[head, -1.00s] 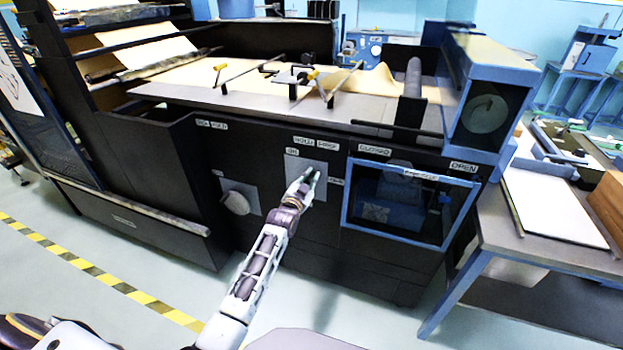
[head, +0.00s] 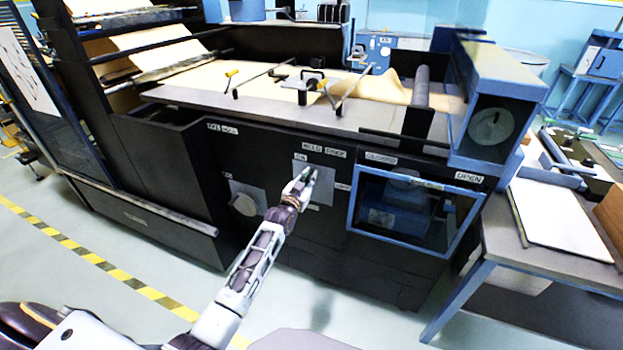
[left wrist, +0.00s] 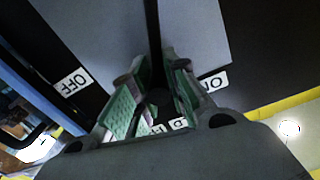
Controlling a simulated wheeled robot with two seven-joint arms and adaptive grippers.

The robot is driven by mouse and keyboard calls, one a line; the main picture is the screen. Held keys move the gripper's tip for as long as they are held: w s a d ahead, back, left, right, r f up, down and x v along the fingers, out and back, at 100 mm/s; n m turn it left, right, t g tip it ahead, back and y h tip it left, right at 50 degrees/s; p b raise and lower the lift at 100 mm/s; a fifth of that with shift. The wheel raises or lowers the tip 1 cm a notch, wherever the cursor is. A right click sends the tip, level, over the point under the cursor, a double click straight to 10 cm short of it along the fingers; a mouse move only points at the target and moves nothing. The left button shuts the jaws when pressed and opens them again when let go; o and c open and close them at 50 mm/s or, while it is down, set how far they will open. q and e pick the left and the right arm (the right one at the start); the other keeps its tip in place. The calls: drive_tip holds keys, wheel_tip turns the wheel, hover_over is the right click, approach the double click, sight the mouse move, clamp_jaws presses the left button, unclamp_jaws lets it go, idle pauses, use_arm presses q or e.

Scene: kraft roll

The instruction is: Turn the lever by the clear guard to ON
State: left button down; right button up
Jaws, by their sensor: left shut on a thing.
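The lever sits on a grey plate (head: 302,172) on the dark machine front, left of the blue-framed clear guard (head: 447,187). My left gripper (head: 309,177) covers most of it in the head view. In the left wrist view, the green-padded fingers (left wrist: 158,98) are closed around a dark bar (left wrist: 155,45), apparently the lever. There the OFF label (left wrist: 72,84) is left and the ON label (left wrist: 214,82) is right, close to one finger. My right gripper is out of view.
A second grey plate with a round pale knob (head: 244,204) is to the left. The machine's bed (head: 200,95) with kraft paper lies above the panel. A side table (head: 510,245) stands at the right. The floor in front is clear, with a striped line (head: 100,266).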

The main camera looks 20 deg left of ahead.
use_arm(q)
drive_tip(key=shift+a+r+n, duration=0.1)
drive_tip(key=shift+a+n, duration=0.2)
drive_tip(key=shift+n, duration=0.1)
drive_tip(key=shift+a+r+n+p, duration=0.15)
drive_tip(key=shift+a+n+p, duration=0.3)
drive_tip(key=shift+a+n, duration=0.35)
drive_tip(key=shift+a+r+n+p, duration=0.15)
drive_tip(key=shift+a+n+p, duration=0.4)
drive_tip(key=shift+a, duration=0.3)
drive_tip(key=shift+a+n, duration=0.45)
drive_tip(key=shift+n, duration=0.1)
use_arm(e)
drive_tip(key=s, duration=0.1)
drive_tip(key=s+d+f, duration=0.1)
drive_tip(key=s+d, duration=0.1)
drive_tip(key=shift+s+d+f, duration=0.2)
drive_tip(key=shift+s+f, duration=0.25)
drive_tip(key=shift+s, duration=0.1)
